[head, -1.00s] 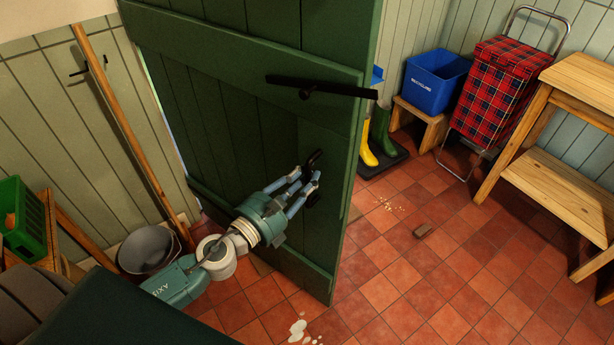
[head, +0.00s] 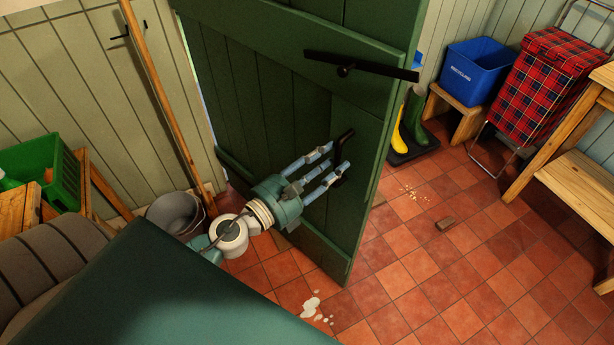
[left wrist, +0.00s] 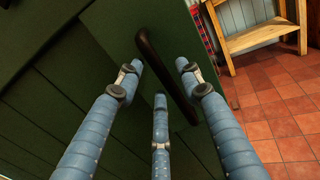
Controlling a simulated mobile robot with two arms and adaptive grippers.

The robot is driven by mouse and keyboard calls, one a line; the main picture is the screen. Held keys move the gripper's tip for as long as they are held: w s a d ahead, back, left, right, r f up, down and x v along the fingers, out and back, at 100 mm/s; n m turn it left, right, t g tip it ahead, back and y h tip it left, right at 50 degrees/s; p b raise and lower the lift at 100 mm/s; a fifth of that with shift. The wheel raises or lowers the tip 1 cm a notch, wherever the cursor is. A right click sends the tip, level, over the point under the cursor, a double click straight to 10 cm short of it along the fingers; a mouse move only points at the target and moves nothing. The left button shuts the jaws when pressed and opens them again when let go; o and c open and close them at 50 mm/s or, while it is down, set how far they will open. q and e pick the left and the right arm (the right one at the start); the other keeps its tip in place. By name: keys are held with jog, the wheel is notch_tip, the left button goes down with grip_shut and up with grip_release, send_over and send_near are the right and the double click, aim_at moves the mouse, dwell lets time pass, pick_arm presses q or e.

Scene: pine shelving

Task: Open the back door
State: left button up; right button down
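The back door (head: 290,110) is dark green planking and stands swung into the room, with floor visible past its free edge. It also fills the left of the left wrist view (left wrist: 60,60). Its dark curved pull handle (head: 346,137) is on the face towards me; in the left wrist view the handle (left wrist: 163,70) runs diagonally between my spread fingers. My left gripper (head: 333,166) is open at the handle, with its fingers apart around it. I cannot tell whether any finger touches it. My right gripper is not in view.
A black bar (head: 361,66) crosses the door higher up. A grey bucket (head: 173,214) and a wooden pole (head: 160,90) stand left of the door. Boots (head: 416,118), a blue recycling box (head: 476,70) and a tartan trolley (head: 548,85) stand beyond. Tiled floor right of the door is mostly clear.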

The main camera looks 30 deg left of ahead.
pick_arm(q)
jog(key=v, duration=0.9)
jog(key=shift+s, duration=0.15)
